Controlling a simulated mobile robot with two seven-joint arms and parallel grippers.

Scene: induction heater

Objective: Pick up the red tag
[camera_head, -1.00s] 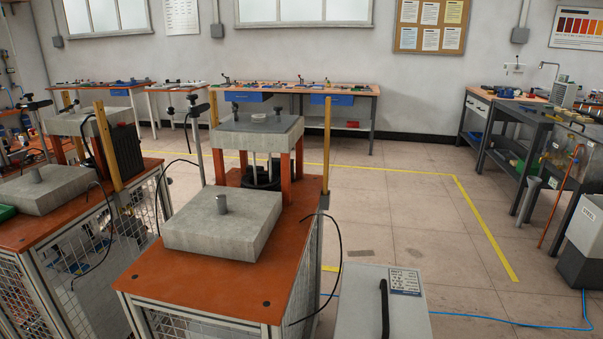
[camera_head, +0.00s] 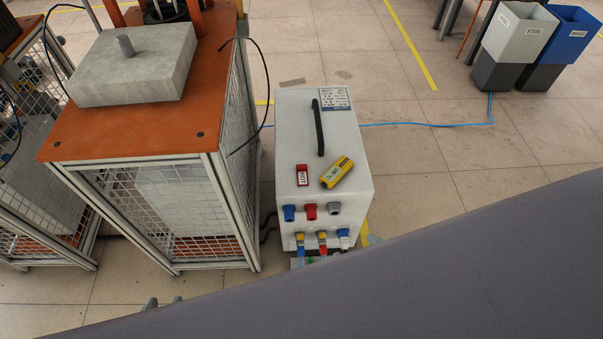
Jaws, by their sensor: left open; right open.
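The red tag (camera_head: 303,175) is a small red block with a white label. It lies on top of the white cabinet (camera_head: 290,130), left of a yellow labelled device (camera_head: 337,172) and apart from it. Two small grey tips, which look like the fingers of my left gripper (camera_head: 163,301), show at the bottom left above a dark grey edge. They are apart and empty, well to the lower left of the tag. The rest of this gripper is hidden. My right gripper is not visible.
The cabinet has a black handle (camera_head: 318,127) behind the tag and coloured connectors (camera_head: 310,211) on its front. An orange-topped caged bench (camera_head: 140,130) with a concrete block stands close on the left. Grey (camera_head: 518,35) and blue (camera_head: 570,35) bins stand far right.

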